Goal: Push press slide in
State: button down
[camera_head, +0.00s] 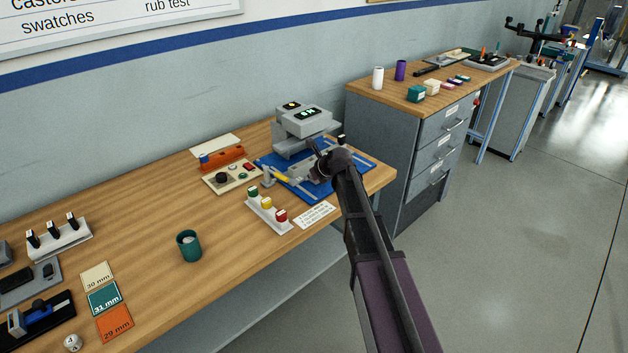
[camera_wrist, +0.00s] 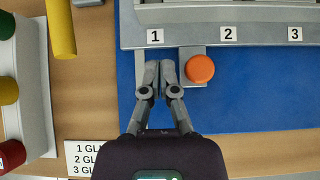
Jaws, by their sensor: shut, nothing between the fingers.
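The press (camera_head: 305,122) is a grey machine with a lit green display on a blue mat (camera_head: 262,160) at the table's far end. In the wrist view its grey front edge (camera_wrist: 262,36) carries labels 1, 2 and 3. A short grey slide (camera_wrist: 191,54) sticks out between labels 1 and 2, with a round orange knob (camera_wrist: 200,69) on it. My gripper (camera_wrist: 159,70) is shut and empty, its fingertips just left of the slide and knob, below label 1. I cannot tell if they touch the slide. In the head view my arm hides part of the press front.
A white rack with green, yellow and red caps (camera_head: 267,208) stands left of the mat, beside a printed card (camera_head: 314,215). A yellow rod (camera_wrist: 61,26) lies near the mat's left edge.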

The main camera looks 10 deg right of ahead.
aim_at(298, 174)
jog(key=w+a, duration=0.1)
jog(key=w+a+f, duration=0.1)
jog(key=w, duration=0.1)
jog(key=shift+w, duration=0.1)
jog(key=shift+w+a, duration=0.45)
jog(key=shift+w+a, duration=0.75)
jog(key=shift+w, duration=0.3)
jog(key=shift+w+a, duration=0.75)
jog(key=shift+w, duration=0.3)
